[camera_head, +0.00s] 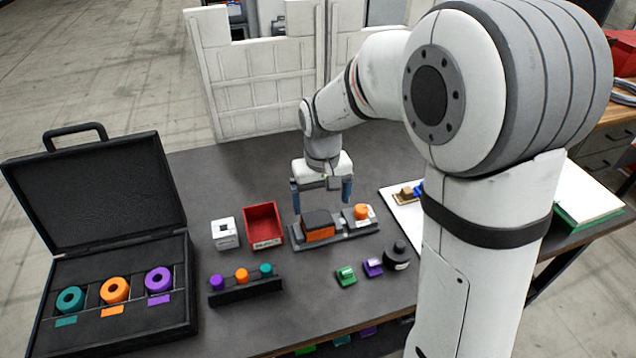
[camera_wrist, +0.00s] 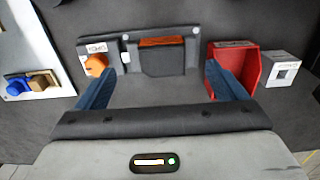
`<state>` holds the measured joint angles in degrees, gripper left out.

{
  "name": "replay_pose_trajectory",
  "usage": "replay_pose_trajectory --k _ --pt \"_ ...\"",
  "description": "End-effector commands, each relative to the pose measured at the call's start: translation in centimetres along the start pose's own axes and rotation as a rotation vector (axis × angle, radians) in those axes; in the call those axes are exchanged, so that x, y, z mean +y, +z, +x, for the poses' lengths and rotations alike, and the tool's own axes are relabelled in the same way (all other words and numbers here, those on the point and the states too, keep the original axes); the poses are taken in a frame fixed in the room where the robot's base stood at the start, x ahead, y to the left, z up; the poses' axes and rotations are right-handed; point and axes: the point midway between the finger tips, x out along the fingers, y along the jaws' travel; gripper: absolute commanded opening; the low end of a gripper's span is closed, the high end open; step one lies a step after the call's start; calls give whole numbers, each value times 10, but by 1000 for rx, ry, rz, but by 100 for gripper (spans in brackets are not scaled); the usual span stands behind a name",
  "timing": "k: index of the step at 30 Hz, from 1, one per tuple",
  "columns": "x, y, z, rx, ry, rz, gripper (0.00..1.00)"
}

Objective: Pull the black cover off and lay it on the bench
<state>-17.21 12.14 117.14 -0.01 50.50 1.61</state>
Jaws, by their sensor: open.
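The black cover (camera_head: 317,217) sits on an orange block (camera_head: 320,235) in a grey fixture (camera_head: 348,236) on the bench (camera_head: 210,177). In the wrist view the cover (camera_wrist: 162,61) lies ahead between the fingers, with a strip of orange along its far edge. My gripper (camera_head: 321,196) is open and empty, pointing down above and just behind the cover. Its two blue fingers are spread wider than the cover, as the wrist view (camera_wrist: 162,75) also shows. No contact between fingers and cover is visible.
On the fixture's right end is an orange knob (camera_head: 361,212). A red bin (camera_head: 263,225) and white block (camera_head: 225,234) stand left. An open black case (camera_head: 120,330) and peg rack (camera_head: 246,292) are further left. Green and purple pieces (camera_head: 346,276) lie in front. Bench behind the bin looks clear.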

Motion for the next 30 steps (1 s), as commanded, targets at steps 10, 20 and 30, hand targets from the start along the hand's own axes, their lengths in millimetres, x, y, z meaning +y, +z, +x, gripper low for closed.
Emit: replay_pose_trajectory --k 10,20,30 --pt "-2 -1 43 -9 0 -4 91" --pt "-2 -2 77 -5 0 -5 91" --pt "-3 -2 80 -4 0 -6 88"
